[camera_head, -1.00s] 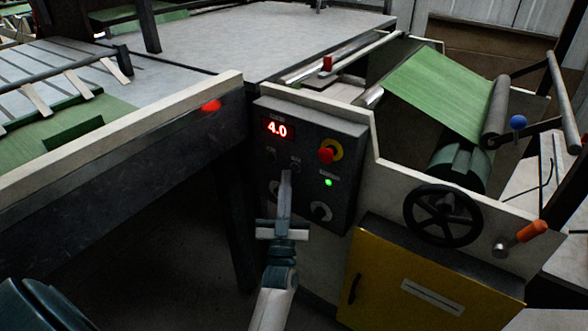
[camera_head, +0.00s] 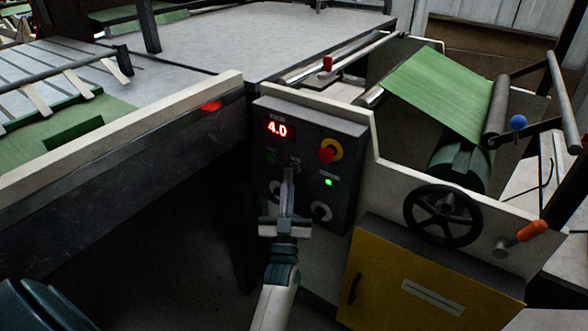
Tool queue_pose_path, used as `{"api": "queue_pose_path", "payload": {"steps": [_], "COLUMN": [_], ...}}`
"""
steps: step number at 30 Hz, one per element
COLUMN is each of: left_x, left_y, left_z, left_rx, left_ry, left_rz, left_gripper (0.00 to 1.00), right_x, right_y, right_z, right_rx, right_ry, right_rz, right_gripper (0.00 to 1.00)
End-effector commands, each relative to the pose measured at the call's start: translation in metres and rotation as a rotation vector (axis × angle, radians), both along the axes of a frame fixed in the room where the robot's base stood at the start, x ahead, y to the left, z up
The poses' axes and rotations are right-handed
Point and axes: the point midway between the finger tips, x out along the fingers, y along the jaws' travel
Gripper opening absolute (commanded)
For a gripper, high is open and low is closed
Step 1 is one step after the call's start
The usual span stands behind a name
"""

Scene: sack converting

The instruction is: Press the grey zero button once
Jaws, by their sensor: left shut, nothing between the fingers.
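A dark control box (camera_head: 340,211) is on the front of the machine, with a red display (camera_head: 277,129) that reads 4.0. A small grey button (camera_head: 294,163) sits below and right of the display, just above my left gripper's tip. My left gripper (camera_head: 289,171) is shut and empty, pointing up at the panel. Its tip overlaps the lower edge of that button; I cannot tell whether it touches. A small dark green button (camera_head: 271,156) is to the left. My right gripper is not in view.
A red emergency stop (camera_head: 327,155) on yellow, a lit green lamp (camera_head: 328,182) and a knob (camera_head: 321,211) are on the same panel. A black handwheel (camera_head: 443,214) and a yellow door (camera_head: 425,275) stand to the right.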

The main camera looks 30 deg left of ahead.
Motion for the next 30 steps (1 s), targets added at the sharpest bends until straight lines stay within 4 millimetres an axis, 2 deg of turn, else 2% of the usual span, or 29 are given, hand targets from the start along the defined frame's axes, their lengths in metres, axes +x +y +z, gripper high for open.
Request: {"api": "queue_pose_path", "payload": {"steps": [30], "left_x": [0.008], "left_y": [-0.0007], "left_z": [-0.0001], "left_rx": [0.0], "left_ry": [0.0], "left_rz": [0.0], "left_gripper": [0.0], "right_x": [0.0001], "right_y": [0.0], "right_z": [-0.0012], "right_rx": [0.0], "right_ry": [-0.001], "right_rz": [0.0], "right_gripper": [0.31]}}
